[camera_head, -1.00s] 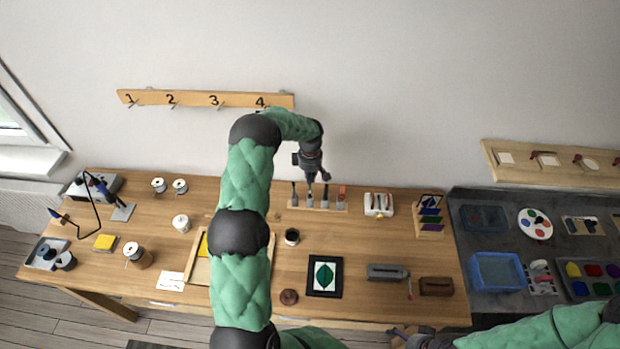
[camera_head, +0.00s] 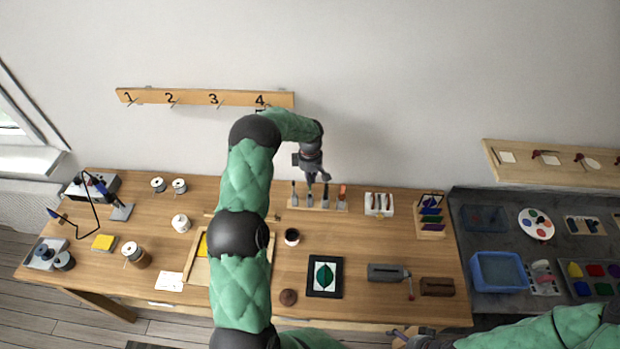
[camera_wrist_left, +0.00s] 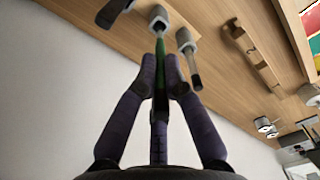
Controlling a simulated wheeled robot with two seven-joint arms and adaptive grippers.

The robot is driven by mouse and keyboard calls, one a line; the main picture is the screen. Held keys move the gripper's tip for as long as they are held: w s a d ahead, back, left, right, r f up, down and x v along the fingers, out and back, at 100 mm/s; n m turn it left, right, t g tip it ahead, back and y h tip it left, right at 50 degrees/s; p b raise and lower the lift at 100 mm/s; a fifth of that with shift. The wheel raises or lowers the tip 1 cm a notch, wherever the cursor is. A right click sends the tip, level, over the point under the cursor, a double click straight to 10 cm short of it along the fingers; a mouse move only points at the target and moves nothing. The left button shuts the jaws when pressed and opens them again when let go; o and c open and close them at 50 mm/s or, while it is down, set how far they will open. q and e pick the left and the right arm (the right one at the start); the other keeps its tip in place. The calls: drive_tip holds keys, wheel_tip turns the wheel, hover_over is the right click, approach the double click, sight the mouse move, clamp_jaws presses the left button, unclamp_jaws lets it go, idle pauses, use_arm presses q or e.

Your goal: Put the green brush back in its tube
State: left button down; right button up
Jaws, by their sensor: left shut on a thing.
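My left gripper (camera_head: 311,181) points down over the wooden brush rack (camera_head: 318,207) at the back of the table. In the left wrist view its fingertips (camera_wrist_left: 162,82) are closed around the green brush (camera_wrist_left: 160,62). The brush's thin far end reaches the mouth of a grey tube (camera_wrist_left: 157,14); I cannot tell how far inside it is. A neighbouring tube (camera_wrist_left: 185,36) holds a dark-handled brush (camera_wrist_left: 194,72). Another tube with a dark item shows at the top left. My right gripper (camera_head: 402,336) is low at the front table edge; its jaws are unclear.
A dark jar (camera_head: 292,237) stands in front of the rack. A white holder (camera_head: 379,204) and a stand with coloured plates (camera_head: 430,215) are to its right. A framed leaf picture (camera_head: 325,276) lies further forward. The numbered hook rail (camera_head: 205,98) is on the wall behind.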

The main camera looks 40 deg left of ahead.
sight(310, 190)
use_arm(q)
drive_tip(key=shift+f+b, duration=0.3)
drive_tip(key=shift+b, duration=0.05)
drive_tip(key=shift+b, duration=0.3)
idle(0.6)
drive_tip(key=shift+f+b, duration=1.65)
drive_tip(key=shift+f, duration=0.1)
idle(0.5)
drive_tip(key=shift+b, duration=0.3)
idle(0.5)
drive_tip(key=shift+f+b, duration=0.95)
drive_tip(key=shift+f, duration=0.25)
idle(0.3)
drive_tip(key=c, duration=0.8)
unclamp_jaws()
drive_tip(key=shift+r, duration=0.15)
drive_tip(key=shift+r+p, duration=1.3)
drive_tip(key=shift+r, duration=2.1)
